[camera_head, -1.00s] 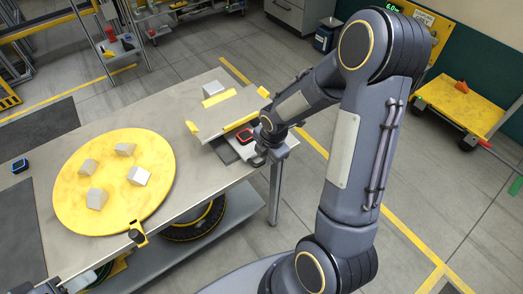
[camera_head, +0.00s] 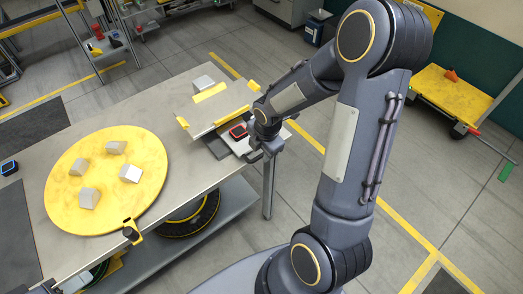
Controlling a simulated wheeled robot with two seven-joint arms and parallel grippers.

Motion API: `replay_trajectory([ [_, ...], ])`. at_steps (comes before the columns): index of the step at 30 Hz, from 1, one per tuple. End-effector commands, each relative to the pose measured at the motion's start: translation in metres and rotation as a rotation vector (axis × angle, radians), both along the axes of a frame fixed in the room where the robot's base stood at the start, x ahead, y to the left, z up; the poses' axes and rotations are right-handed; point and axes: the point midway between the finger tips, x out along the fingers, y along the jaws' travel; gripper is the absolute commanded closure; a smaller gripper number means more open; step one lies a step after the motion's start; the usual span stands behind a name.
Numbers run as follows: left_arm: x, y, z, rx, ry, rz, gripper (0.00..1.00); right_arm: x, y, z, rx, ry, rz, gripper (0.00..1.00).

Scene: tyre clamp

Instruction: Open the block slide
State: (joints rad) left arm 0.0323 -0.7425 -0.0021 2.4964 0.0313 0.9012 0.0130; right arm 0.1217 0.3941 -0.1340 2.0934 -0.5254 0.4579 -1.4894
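The block slide appears to be the grey plate (camera_head: 222,107) with yellow edge strips, at the table's far right end. It lies slightly tilted in the picture, with a pale block (camera_head: 203,83) behind it. A yellow round board (camera_head: 75,200) with several grey blocks lies on the left of the table. My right gripper (camera_head: 254,154) is at the slide's right end, beside a small red-and-black device (camera_head: 238,131). My forearm and wrist partly cover that end. The fingers are too small and dark to tell whether they are open or touching anything. My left gripper is out of view.
The grey table (camera_head: 160,100) is clear between the board and the slide. A yellow-and-black clamp piece (camera_head: 130,231) sits at its front edge. A tyre (camera_head: 195,218) is on the lower shelf. A yellow cart (camera_head: 455,95) stands on the floor at right.

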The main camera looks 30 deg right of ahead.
Motion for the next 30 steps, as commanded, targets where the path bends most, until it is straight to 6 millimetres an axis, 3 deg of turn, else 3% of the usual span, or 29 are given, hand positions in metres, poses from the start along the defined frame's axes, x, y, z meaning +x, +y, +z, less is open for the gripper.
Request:
replay_trajectory([
  [6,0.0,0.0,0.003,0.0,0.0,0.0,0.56,-0.006,-0.001,0.04,-0.001,-0.008,-0.002,0.66],
  [12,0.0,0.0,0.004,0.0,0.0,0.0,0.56,-0.01,-0.002,0.063,0.0,-0.004,-0.001,0.66],
  [30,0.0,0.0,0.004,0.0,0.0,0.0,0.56,-0.012,-0.001,0.067,0.0,-0.002,-0.001,0.66],
])
